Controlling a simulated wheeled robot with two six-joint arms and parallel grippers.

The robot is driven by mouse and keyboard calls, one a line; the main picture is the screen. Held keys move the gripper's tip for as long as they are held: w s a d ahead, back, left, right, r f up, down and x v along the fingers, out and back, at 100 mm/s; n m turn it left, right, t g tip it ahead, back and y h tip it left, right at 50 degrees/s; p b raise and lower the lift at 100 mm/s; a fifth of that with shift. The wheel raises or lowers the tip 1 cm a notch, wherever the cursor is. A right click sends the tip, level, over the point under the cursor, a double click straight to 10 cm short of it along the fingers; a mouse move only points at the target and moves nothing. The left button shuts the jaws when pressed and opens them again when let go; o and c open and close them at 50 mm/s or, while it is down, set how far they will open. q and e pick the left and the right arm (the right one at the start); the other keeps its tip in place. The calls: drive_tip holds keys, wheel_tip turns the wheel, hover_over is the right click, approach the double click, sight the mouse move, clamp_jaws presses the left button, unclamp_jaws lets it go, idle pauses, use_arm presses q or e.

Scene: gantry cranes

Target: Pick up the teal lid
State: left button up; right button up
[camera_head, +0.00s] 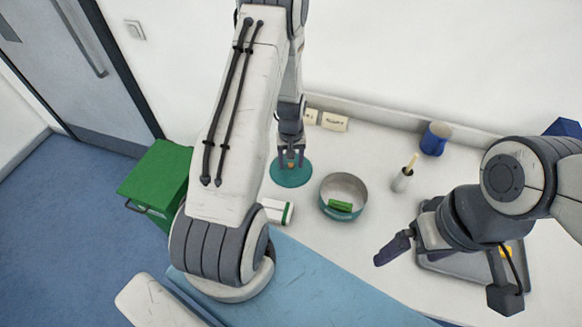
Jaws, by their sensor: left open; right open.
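The teal lid (290,176) lies flat on the white counter, a round disc with a small orange-brown knob (291,163) at its middle. My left gripper (291,161) points down over the lid, with its open fingers on either side of the knob. Whether the fingers touch the knob is too small to tell. My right gripper (444,280) is open and empty, held at the right above the front of the counter.
A teal-banded round pot (344,184) with a green block (340,206) inside stands right of the lid. A small white-and-green box (277,211) is in front.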

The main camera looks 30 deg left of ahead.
use_arm(q)
clamp_jaws()
drive_tip(key=shift+r, duration=0.15)
